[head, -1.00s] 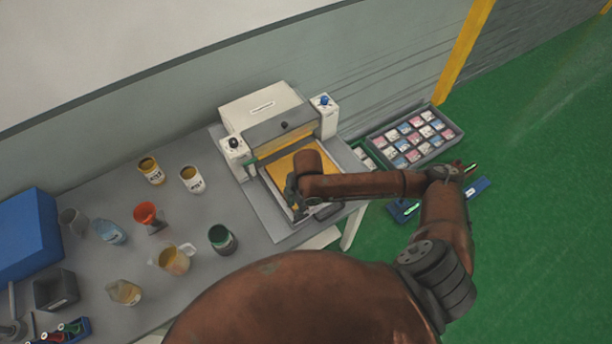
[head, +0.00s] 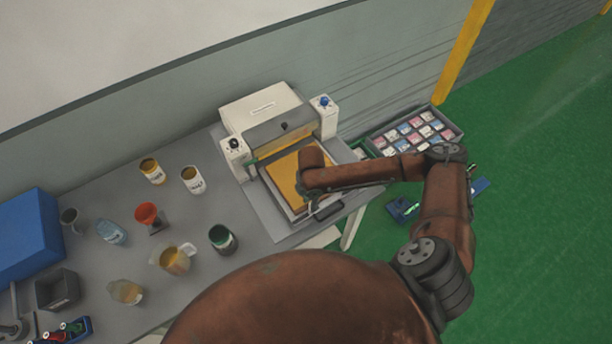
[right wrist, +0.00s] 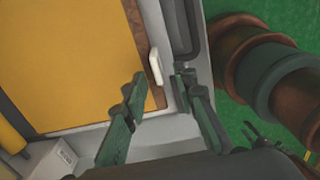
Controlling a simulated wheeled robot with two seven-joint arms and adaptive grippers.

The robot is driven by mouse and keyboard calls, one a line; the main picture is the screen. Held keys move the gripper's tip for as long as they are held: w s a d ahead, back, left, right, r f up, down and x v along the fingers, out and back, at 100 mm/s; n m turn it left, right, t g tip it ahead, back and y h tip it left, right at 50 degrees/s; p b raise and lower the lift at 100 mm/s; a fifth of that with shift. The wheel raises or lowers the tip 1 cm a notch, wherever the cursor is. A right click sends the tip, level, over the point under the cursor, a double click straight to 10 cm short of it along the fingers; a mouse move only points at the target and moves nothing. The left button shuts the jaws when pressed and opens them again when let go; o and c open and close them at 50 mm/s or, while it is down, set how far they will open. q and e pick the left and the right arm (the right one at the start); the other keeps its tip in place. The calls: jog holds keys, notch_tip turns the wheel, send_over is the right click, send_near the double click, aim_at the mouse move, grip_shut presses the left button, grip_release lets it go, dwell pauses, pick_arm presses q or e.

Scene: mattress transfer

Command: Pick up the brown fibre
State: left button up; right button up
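The brown fibre shows in the right wrist view as a narrow brown strip (right wrist: 143,30) along the right edge of a yellow-orange sheet (right wrist: 75,65). The sheet covers most of the tray, so how far the brown layer runs under it is hidden. In the head view the sheet (head: 283,180) lies in the machine's tray. My right gripper (right wrist: 160,80) is over the tray's right edge, fingers apart. A small white tab (right wrist: 155,66) lies near and between the fingertips; I see nothing gripped. In the head view my arm largely hides this gripper. My left gripper is out of view.
The press-like machine (head: 262,106) stands at the table's back right, with a dark handle (head: 328,210) in front. Cups and jugs, including a dark green-rimmed can (head: 222,238), stand left of it. A crate of small packets (head: 445,128) lies beyond the table.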

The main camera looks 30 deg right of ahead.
jog(key=shift+f, duration=0.2)
jog(key=shift+c, duration=0.7)
grip_shut()
